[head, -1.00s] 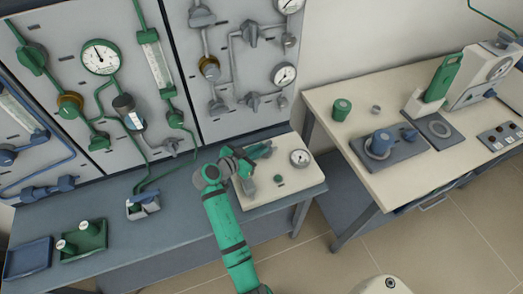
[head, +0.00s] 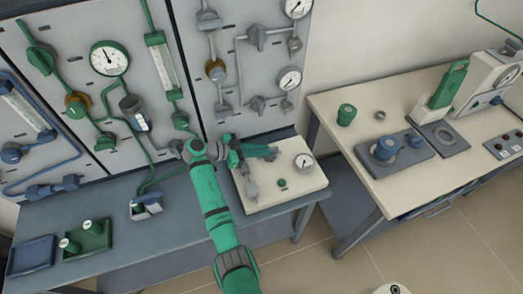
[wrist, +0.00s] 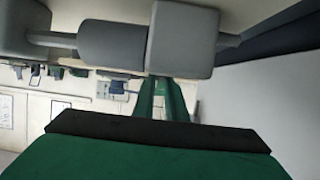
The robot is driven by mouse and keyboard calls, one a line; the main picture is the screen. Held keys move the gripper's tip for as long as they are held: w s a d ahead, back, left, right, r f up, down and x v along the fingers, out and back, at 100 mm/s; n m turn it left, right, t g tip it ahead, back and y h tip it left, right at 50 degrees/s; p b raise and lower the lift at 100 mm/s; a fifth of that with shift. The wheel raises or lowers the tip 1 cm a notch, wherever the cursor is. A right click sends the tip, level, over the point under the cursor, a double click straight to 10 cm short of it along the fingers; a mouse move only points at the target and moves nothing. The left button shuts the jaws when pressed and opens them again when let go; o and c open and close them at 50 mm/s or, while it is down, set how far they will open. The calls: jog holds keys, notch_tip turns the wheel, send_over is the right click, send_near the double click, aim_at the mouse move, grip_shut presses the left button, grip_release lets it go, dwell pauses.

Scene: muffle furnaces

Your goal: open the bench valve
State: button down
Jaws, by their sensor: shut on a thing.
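The bench valve (head: 251,186) is a grey fitting on a cream panel that lies on the blue-grey bench. A grey bar-like part (head: 262,152) shows at the far side of the panel, beside my gripper's tip. My green gripper (head: 238,151) reaches in from the left, low over the panel, and is shut on the valve's grey part. In the wrist view, the green fingers (wrist: 161,97) meet a large grey block (wrist: 182,36) with a cylinder and bar beside it. The exact contact between fingers and valve is hidden.
The cream panel (head: 296,197) also carries a round gauge (head: 304,162) and a green button (head: 282,183). A wall panel with pipes and gauges (head: 110,58) stands close behind. Green (head: 86,236) and blue (head: 31,256) trays lie left. A second table (head: 400,188) is on the right.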

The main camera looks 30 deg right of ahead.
jog(key=shift+s+f, duration=0.1)
jog(key=shift+f, duration=0.1)
jog(key=c, duration=1.8)
grip_release()
jog(key=shift+r, duration=0.1)
jog(key=shift+w+a+r, duration=0.2)
jog(key=shift+a, duration=0.15)
jog(key=v, duration=1)
jog(key=shift+d, duration=0.1)
